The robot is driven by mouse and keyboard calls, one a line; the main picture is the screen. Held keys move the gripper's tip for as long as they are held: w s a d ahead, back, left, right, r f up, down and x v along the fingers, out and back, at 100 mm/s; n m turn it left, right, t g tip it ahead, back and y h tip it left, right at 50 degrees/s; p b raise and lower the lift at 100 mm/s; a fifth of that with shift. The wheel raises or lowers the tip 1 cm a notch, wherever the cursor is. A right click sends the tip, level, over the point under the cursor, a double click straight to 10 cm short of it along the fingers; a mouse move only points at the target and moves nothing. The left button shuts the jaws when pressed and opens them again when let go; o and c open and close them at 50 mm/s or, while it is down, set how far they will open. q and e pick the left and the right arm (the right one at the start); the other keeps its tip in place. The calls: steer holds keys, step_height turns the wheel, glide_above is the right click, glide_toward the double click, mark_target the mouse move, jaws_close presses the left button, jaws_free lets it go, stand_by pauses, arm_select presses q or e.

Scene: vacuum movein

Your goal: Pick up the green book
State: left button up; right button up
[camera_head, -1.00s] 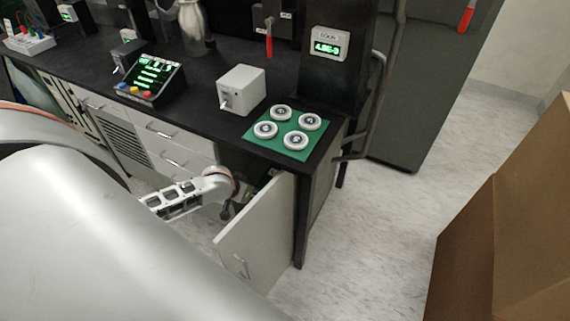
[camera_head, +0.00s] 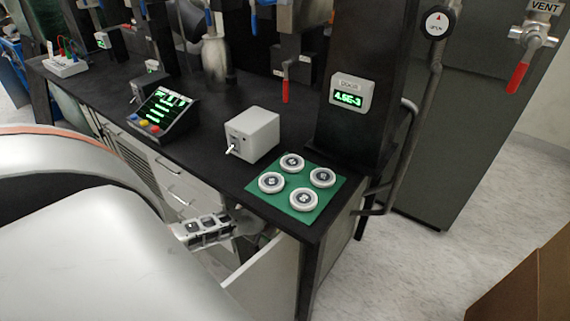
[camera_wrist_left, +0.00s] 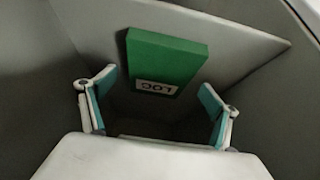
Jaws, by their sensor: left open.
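The green book (camera_wrist_left: 165,60), with a small light label reading LOG upside down, stands in a dim grey compartment in the left wrist view. My left gripper (camera_wrist_left: 157,86) is open, with one finger on each side of the view. The book shows between and beyond the fingers; I see no contact. In the head view my left arm reaches in from the left to the open cabinet under the bench, and its fingers are hidden there. The book is not visible in the head view. My right gripper is in neither view.
The open cabinet door (camera_head: 265,285) stands beside my arm. The black bench top (camera_head: 212,150) above holds a grey box (camera_head: 252,134), a control panel (camera_head: 166,112) and a green mat (camera_head: 327,187) with round white pieces. A brown box (camera_head: 530,290) is at lower right; floor between is clear.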

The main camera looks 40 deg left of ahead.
arm_select(q)
steer(key=shift+x, duration=0.85)
steer(key=shift+r, duration=0.1)
steer(key=c, duration=1.4)
steer(key=shift+o, duration=0.2)
